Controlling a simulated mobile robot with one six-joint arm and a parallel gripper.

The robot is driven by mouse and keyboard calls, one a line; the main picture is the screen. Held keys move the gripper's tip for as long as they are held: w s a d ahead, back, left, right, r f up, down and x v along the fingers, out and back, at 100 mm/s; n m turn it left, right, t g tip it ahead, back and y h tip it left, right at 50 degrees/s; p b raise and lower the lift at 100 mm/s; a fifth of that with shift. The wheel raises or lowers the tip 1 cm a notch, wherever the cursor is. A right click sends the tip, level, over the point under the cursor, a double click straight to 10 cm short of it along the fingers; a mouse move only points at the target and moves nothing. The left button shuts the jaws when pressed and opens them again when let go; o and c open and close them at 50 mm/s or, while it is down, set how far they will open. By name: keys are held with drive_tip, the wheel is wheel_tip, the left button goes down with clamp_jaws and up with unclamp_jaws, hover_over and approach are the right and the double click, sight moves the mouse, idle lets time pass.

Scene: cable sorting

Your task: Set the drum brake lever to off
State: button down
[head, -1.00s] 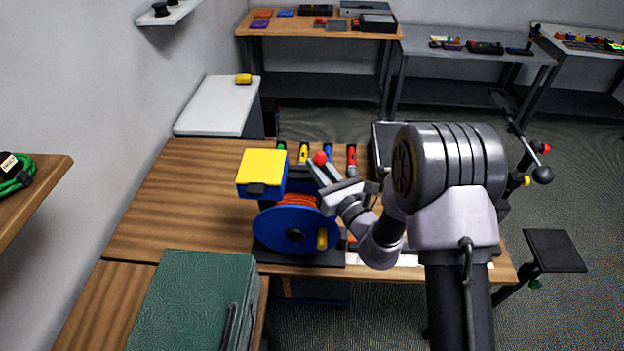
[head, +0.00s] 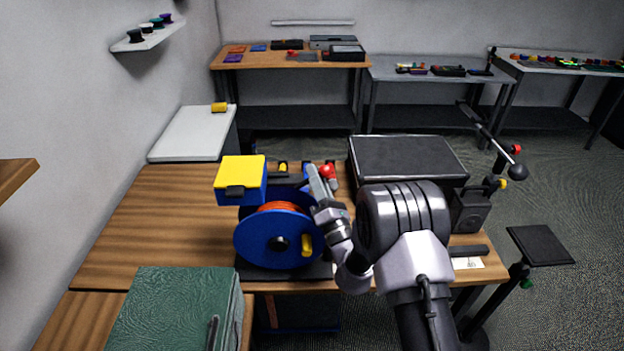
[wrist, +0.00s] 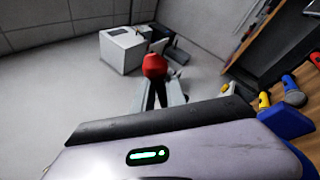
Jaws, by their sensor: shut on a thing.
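The cable drum (head: 268,242) has blue flanges, a yellow crank handle and orange cable, and stands at the front of the wooden table. The brake lever's round red knob (head: 327,170) shows at the drum's upper right in the head view. In the wrist view the red knob (wrist: 155,66) sits between my finger ends. My gripper (head: 318,172) is shut on it. The lever's shaft is mostly hidden behind my gripper, and I cannot read any brake marking.
A yellow-topped blue box (head: 240,170) stands left of the knob, close to the drum. Coloured-handled tools, one yellow (head: 283,167), lie behind. A black-topped case (head: 405,157) is at the back right. A green box (head: 170,310) stands at front left.

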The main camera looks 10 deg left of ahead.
drive_tip(key=shift+w+d+f+m+t+h, duration=0.15)
drive_tip(key=shift+m+t+h, duration=0.1)
drive_tip(key=shift+m, duration=0.15)
drive_tip(key=shift+s+d+m+t+h, duration=0.15)
drive_tip(key=shift+m+t, duration=0.1)
drive_tip(key=shift+m, duration=0.15)
drive_tip(key=shift+w, duration=0.1)
drive_tip(key=c, duration=1.3)
unclamp_jaws()
drive_tip(key=shift+d, duration=0.2)
drive_tip(key=shift+c, duration=0.2)
drive_tip(key=shift+f, duration=0.1)
drive_tip(key=shift+a, duration=0.15)
drive_tip(key=shift+f+b, duration=0.1)
drive_tip(key=shift+b, duration=0.25)
